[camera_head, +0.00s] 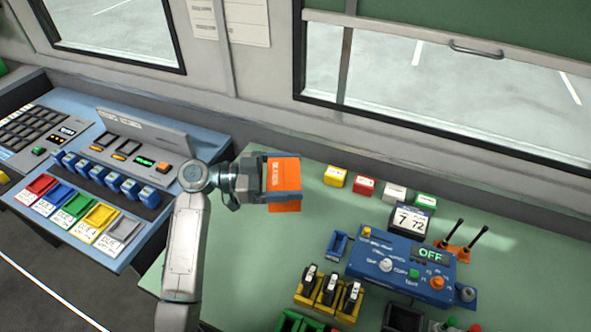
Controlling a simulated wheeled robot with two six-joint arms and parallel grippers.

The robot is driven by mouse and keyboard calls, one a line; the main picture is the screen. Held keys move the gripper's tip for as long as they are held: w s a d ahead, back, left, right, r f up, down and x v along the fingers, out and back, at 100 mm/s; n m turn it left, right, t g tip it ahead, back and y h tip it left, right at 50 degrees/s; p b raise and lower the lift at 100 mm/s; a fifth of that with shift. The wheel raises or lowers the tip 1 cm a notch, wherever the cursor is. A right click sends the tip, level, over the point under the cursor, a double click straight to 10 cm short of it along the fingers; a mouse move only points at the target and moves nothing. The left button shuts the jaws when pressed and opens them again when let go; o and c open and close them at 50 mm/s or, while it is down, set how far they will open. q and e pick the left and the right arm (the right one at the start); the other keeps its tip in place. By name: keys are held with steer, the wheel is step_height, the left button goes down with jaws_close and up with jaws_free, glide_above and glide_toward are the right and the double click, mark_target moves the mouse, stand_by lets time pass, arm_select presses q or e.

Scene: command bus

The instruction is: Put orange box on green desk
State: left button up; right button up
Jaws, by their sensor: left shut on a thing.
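The orange box (286,176) is held in my left gripper (264,180), whose arm rises from the bottom of the view. The gripper is shut on the box, and its dark fingers cover the box's left part. The box appears over the far left part of the green desk (300,230); I cannot tell how high it is above the surface. My right gripper is not in view.
Small yellow, red, white and green boxes (364,186) line the desk's back edge. A blue control panel (400,262), a display (410,221) and yellow holders (329,291) stand to the right. A blue console (95,180) is at left. The desk's left middle is clear.

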arm_select(q)
steer(key=shift+s+a+g, duration=0.1)
steer(key=shift+g, duration=0.2)
steer(key=f+n+t+y, duration=0.1)
steer(key=f+t, duration=0.1)
steer(key=f+n+t, duration=0.2)
steer(key=t, duration=0.1)
steer(key=a+f+n+t+y, duration=0.1)
steer(key=f+n+t, duration=0.1)
steer(key=t, duration=0.1)
steer(key=shift+w+y, duration=0.3)
steer(key=s+a+n+t+y, duration=0.8)
steer(key=a+n+y, duration=0.3)
steer(key=a+y, duration=0.3)
steer(key=shift+s+n+t+y, duration=0.4)
steer(key=shift+s+y, duration=0.2)
steer(key=shift+y, duration=0.1)
steer(key=shift+a+r, duration=0.1)
